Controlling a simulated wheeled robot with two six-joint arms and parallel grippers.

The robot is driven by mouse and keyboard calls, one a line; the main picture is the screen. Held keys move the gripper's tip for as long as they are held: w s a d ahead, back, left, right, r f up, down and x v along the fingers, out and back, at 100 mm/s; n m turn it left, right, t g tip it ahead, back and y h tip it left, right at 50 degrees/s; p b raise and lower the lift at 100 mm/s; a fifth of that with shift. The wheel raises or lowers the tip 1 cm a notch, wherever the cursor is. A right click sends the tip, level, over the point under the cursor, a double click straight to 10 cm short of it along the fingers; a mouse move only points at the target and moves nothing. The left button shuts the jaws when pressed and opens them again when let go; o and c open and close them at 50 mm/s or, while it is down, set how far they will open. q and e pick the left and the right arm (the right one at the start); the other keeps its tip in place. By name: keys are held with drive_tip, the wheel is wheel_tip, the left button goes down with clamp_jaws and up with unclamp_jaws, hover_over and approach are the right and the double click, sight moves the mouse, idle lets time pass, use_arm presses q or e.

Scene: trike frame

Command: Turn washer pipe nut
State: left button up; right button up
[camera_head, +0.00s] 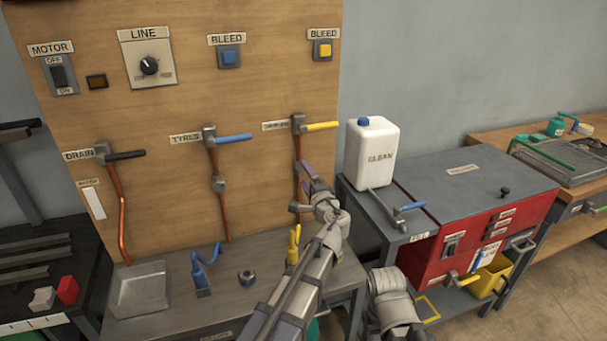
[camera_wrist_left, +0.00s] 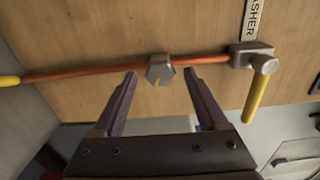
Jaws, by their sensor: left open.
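The washer pipe nut (camera_wrist_left: 159,70) is a grey hexagonal nut with a small yellow mark, on a copper pipe (camera_wrist_left: 85,71). The pipe runs from a valve with a yellow lever (camera_head: 320,126) on the wooden panel. My left gripper (camera_head: 303,175) is in front of this pipe and hides the nut in the head view. In the left wrist view its open fingers (camera_wrist_left: 160,75) point at the panel, one on each side of the nut, with gaps visible. I cannot tell how far the tips are from it in depth.
The tyres pipe with its own nut (camera_head: 218,184) and blue lever (camera_head: 233,138) is to the left. A loose nut (camera_head: 246,278), a blue-handled item (camera_head: 203,272) and a metal tray (camera_head: 140,290) are on the bench.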

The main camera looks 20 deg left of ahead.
use_arm(q)
drive_tip(key=v, duration=0.5)
drive_tip(key=shift+s+d, duration=0.15)
drive_tip(key=shift+s, duration=0.1)
drive_tip(key=s+d+f+n+g+h+p, duration=0.25)
drive_tip(key=s+f+n+g, duration=0.55)
drive_tip(key=s+f, duration=0.55)
drive_tip(key=s+d+f+g+h, duration=0.2)
drive_tip(key=s+d+g+h, duration=0.1)
drive_tip(key=s, duration=0.4)
drive_tip(key=s+d+f+g+h+p, duration=0.1)
drive_tip(key=s+d+f+g+h, duration=0.1)
drive_tip(key=s+d, duration=0.4)
drive_tip(key=shift+s+d+f+g+h, duration=0.2)
drive_tip(key=shift+s+g+h, duration=0.45)
drive_tip(key=shift+s+g, duration=0.5)
drive_tip(key=shift+w, duration=0.1)
